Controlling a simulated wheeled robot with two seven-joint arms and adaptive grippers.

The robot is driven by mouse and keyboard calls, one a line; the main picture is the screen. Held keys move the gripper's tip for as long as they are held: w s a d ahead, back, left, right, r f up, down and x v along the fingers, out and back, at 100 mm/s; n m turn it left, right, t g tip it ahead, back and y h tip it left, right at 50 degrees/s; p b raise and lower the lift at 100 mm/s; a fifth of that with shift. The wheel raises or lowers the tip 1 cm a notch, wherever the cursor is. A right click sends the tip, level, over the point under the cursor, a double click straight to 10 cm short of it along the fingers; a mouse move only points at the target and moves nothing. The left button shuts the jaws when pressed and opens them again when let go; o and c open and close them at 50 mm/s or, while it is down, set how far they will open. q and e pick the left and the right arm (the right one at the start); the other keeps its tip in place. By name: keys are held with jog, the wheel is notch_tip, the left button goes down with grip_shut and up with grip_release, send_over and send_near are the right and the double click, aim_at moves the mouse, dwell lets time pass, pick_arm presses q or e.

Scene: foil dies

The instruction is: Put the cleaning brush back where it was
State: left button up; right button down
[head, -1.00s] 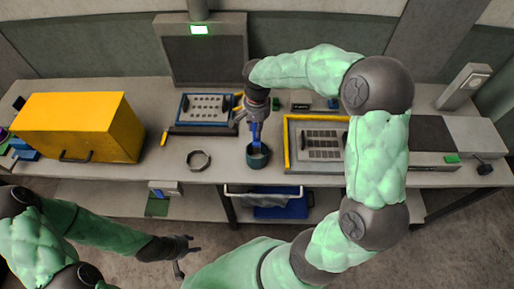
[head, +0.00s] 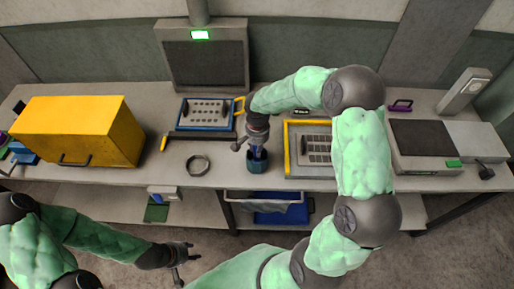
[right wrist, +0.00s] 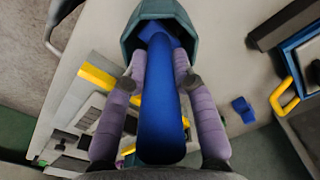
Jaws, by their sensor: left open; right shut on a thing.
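The cleaning brush has a thick blue handle (right wrist: 160,105), and its lower end is inside a dark teal cup (right wrist: 152,12). In the head view the brush (head: 257,152) stands roughly upright in the cup (head: 257,168) near the bench's front edge. My right gripper (head: 257,146) is shut on the brush handle just above the cup. In the right wrist view its two fingers (right wrist: 158,84) lie on either side of the handle. The brush head is hidden in the cup. My left gripper (head: 188,262) is open and empty, in front of the bench.
A metal ring (head: 198,165) lies left of the cup. A blue-framed tray (head: 207,113) is behind it, and a yellow-edged tray (head: 288,150) is to the right. A yellow box (head: 80,130) stands at the left. Bare bench lies between box and ring.

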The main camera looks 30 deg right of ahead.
jog(key=shift+f, duration=0.15)
jog(key=c, duration=1)
grip_release()
jog(key=shift+r, duration=0.35)
notch_tip(320, 180, up, 12)
jog(key=shift+f+p, duration=0.15)
jog(key=shift+p, duration=0.6)
